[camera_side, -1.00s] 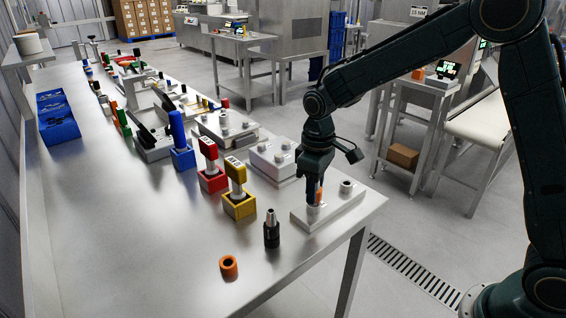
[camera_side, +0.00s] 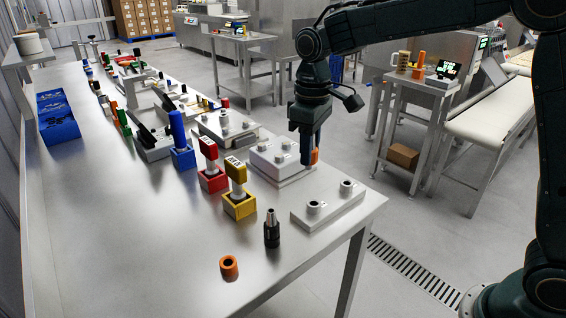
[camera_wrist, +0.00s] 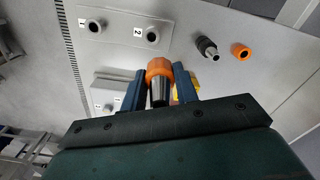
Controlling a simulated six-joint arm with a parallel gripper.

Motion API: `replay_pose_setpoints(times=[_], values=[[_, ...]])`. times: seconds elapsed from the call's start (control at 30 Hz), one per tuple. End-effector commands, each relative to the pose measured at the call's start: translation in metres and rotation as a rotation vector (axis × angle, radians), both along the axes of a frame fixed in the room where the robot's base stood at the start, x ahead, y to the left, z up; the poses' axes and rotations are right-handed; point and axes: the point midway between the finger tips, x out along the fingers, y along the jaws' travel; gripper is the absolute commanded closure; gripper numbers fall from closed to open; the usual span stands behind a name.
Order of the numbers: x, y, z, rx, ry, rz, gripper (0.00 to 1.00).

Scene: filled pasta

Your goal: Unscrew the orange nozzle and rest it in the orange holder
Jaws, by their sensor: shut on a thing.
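My gripper (camera_side: 308,160) is shut on the orange nozzle (camera_side: 315,156), raised above the table near its right edge. In the wrist view the nozzle (camera_wrist: 160,67) sits between the two blue fingers, its orange collar toward the tips and a dark metallic tapered part toward the palm. The orange holder (camera_side: 229,266), a short round cup with an open hole, stands empty at the near part of the table. It also shows in the wrist view (camera_wrist: 240,51), right of the nozzle. The white plate (camera_side: 329,207) has two sockets, both empty; the wrist view shows them marked 1 and 2.
A black and silver nozzle (camera_side: 271,228) stands upright between the holder and the plate. Yellow (camera_side: 239,204), red (camera_side: 212,179) and blue (camera_side: 183,157) blocks hold upright tools farther back. A white block (camera_side: 262,163) is beside my gripper. The table's near left is clear.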

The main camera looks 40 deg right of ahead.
Motion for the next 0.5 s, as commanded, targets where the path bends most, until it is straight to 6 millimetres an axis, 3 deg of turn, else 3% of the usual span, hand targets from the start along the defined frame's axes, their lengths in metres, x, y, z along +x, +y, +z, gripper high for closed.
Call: replay_pose_setpoints(times=[0.27,0.5], values=[[0.011,0.069,0.001,0.0,-0.001,0.014,0.98],[0.009,0.145,0.0,0.0,0.0,0.02,0.98]])
